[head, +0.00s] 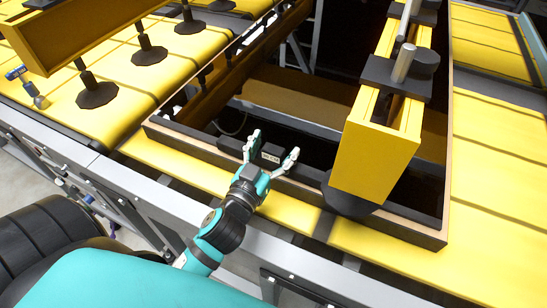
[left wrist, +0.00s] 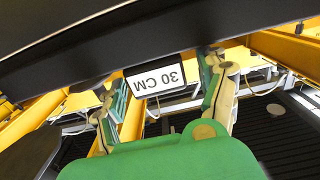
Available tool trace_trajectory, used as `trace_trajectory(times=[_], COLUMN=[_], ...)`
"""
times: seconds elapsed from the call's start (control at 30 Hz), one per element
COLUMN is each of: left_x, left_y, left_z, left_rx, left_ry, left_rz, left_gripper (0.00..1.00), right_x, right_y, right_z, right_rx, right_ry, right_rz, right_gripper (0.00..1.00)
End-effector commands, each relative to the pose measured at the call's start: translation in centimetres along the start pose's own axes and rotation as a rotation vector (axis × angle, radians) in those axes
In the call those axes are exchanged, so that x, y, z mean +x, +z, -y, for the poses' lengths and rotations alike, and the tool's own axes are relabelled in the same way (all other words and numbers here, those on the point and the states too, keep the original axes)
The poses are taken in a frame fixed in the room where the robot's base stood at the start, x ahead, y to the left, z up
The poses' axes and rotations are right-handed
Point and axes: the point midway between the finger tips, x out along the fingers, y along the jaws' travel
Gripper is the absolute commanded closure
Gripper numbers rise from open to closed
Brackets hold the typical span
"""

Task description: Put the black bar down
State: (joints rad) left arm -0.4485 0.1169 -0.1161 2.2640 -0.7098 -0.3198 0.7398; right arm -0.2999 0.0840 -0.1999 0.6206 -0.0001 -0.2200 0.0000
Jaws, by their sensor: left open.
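My left gripper (head: 271,146) is open, its two pale fingers spread at the near side of the dark rectangular frame (head: 200,147). A black block with a white label (head: 271,156) shows between the fingers. In the left wrist view a long black bar (left wrist: 110,45) crosses the top, and the label reads "30 CM" upside down (left wrist: 157,77). The fingers of the left gripper (left wrist: 160,80) stand on either side of the label, apart from each other. I cannot tell whether they touch the bar. My right gripper is not in view.
A yellow beam (head: 375,150) with a grey post (head: 404,62) stands over the frame's right side. At the upper left, another yellow beam (head: 70,35) has black suction cups (head: 97,92) on yellow slabs. A metal rail (head: 75,150) runs along the near edge.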

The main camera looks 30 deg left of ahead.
Motion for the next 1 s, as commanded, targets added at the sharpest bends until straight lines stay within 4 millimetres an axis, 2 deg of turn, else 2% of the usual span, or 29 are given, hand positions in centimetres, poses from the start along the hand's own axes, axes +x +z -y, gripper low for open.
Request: trace_trajectory(times=[0.07,0.6,0.87,1.0], left_x=[-0.03,-0.05,0.00,0.26], left_y=[0.01,-0.07,-0.23,-0.89], left_z=[-0.01,-0.01,-0.01,0.02], left_rx=[0.000,0.000,-0.001,-0.001], left_ry=[0.000,0.001,0.001,0.001], left_rz=[0.000,-0.002,-0.002,-0.003], left_gripper=[0.25,0.96,0.97,0.97], right_x=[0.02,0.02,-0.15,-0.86], right_y=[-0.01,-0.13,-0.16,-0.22], right_z=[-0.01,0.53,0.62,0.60], right_rx=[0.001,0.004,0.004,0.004], right_ry=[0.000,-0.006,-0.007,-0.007], right_rz=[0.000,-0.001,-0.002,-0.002], right_gripper=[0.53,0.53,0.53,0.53])
